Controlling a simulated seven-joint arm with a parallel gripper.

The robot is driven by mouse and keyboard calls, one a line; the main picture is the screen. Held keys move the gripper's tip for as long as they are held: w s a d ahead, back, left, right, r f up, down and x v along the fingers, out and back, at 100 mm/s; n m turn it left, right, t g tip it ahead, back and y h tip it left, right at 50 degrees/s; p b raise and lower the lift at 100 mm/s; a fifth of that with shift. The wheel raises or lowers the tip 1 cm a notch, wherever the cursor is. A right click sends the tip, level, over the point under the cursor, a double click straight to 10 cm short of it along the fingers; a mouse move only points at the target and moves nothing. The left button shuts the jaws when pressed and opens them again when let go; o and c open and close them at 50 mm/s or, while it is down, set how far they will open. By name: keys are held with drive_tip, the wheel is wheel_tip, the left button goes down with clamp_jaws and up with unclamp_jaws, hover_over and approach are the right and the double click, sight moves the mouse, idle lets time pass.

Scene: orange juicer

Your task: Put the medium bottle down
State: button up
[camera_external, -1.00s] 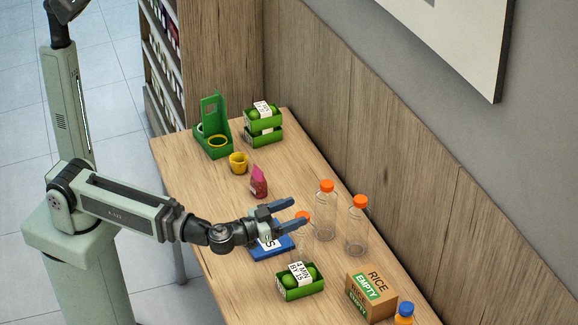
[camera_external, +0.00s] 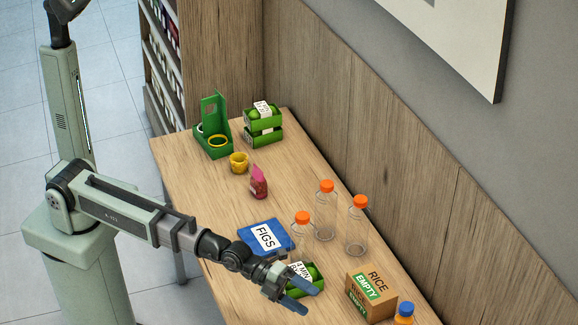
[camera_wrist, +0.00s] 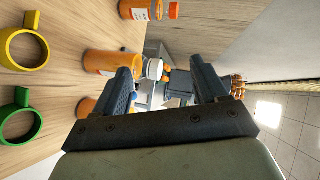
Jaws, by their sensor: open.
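Three clear bottles with orange caps stand upright on the table: a shorter front bottle (camera_external: 301,236), a back bottle (camera_external: 325,217) and a right bottle (camera_external: 357,232). I cannot tell for certain which is the medium one. My gripper (camera_external: 304,298) is open and empty, in front of the bottles and apart from them. In the external view it covers part of the front green crate (camera_external: 318,273). In the wrist view my gripper (camera_wrist: 166,78) has its fingers spread, with orange containers (camera_wrist: 100,63) beyond and to the left.
A blue FIGS package (camera_external: 284,236) lies left of the front bottle. The RICE box (camera_external: 378,286) and a blue-capped orange bottle (camera_external: 403,315) stand at right. A pink item (camera_external: 258,183), yellow cup (camera_external: 238,163) and green containers (camera_external: 264,137) stand farther back.

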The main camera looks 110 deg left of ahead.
drive_tip(key=s+a+f+m+g+y, duration=0.3)
drive_tip(key=a+f+m+g+y, duration=0.2)
drive_tip(key=a+f+g+y, duration=0.25)
drive_tip(key=s+a+r+n+g+y, duration=0.4)
drive_tip(key=s+a+r+g+y, duration=0.35)
drive_tip(key=r+y, duration=0.5)
approach(305, 214)
drive_tip(key=a, duration=0.7)
drive_tip(key=a+f, duration=0.1)
drive_tip(key=a, duration=0.3)
drive_tip(key=shift+s, duration=0.25)
drive_tip(key=shift+c, duration=0.3)
